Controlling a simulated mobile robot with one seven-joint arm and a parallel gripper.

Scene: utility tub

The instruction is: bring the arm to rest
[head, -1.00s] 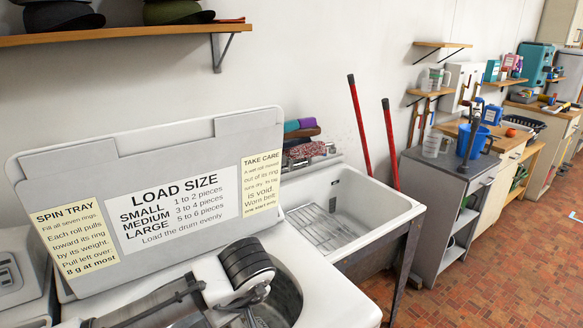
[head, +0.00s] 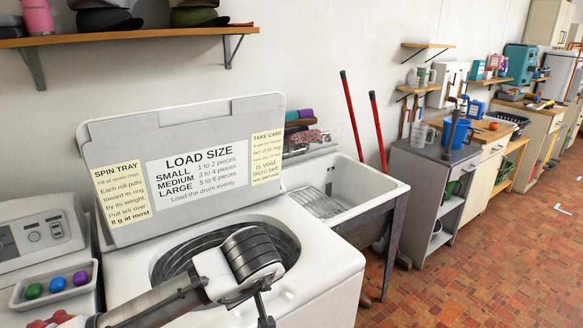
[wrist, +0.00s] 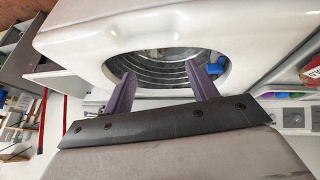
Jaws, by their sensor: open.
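My gripper (wrist: 160,90) shows in the wrist view with its two purple-grey fingers apart and nothing between them. The fingers reach across the near rim of the white washer's round drum opening (wrist: 155,57); whether they touch it I cannot tell. In the head view my arm comes in from the bottom left and lies over the front of the washer (head: 320,283), partly covering the drum opening. The lid (head: 190,122), with its load size label, stands open behind it. The fingertips are not clear in the head view.
A small tray (head: 25,302) with green, blue and purple pieces sits at left. A utility sink (head: 375,187) stands right of the washer, with red handles behind it. A wooden shelf (head: 120,38) hangs above. The tiled floor (head: 480,265) at right is clear nearby.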

